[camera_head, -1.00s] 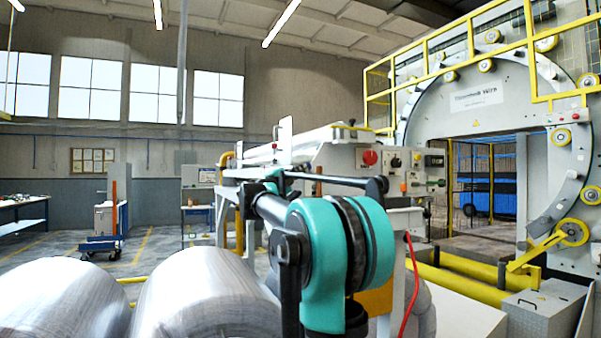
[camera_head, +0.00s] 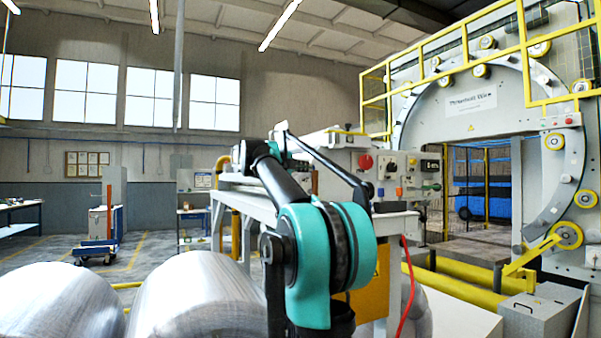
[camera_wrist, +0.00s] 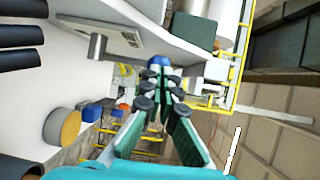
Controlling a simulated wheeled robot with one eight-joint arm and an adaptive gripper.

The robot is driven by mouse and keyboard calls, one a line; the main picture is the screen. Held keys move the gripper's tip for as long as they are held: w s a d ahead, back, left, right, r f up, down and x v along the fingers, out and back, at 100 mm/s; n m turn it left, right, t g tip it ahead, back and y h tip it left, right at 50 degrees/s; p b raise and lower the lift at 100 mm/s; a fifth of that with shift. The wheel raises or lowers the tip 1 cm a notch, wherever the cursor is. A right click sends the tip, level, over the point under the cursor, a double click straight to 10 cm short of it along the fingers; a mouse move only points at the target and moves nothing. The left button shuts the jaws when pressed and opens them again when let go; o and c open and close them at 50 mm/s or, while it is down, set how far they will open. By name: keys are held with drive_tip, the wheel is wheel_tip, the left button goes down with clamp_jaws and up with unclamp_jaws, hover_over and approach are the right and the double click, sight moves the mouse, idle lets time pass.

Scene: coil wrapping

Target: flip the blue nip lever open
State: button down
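In the wrist view a small blue part (camera_wrist: 159,60), which looks like the nip lever's end, shows just beyond the fingertips. My gripper (camera_wrist: 160,76) points at it, its two dark green fingers running close together toward the tips. The fingertips overlap the lower edge of the blue part in the picture; I cannot tell whether they touch it. The rest of the lever is hidden or too small to make out. In the head view my arm hides much of the machine's near end, and neither the fingertips nor the lever can be made out.
A red button (camera_head: 365,161) and control boxes (camera_head: 400,165) sit beside my arm in the head view. Shiny coils (camera_head: 200,300) lie in front at left. Yellow rails (camera_head: 455,280) and the big ring machine (camera_head: 575,170) stand at right.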

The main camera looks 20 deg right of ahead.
drive_tip(key=shift+w+d+r+m+g+y, duration=0.2)
drive_tip(key=shift+d+y, duration=0.35)
drive_tip(key=shift+d, duration=0.4)
drive_tip(key=shift+s+d+r+m+g+y, duration=0.2)
drive_tip(key=shift+d+y, duration=0.3)
drive_tip(key=shift+d, duration=0.4)
drive_tip(key=shift+w+d+r+m+g+y, duration=0.1)
drive_tip(key=shift+d+m+g+y, duration=0.15)
drive_tip(key=shift+d+y, duration=0.5)
drive_tip(key=shift+d, duration=0.25)
drive_tip(key=r+v, duration=0.2)
drive_tip(key=v, duration=1.2)
drive_tip(key=shift+d, duration=0.4)
drive_tip(key=shift+w, duration=0.2)
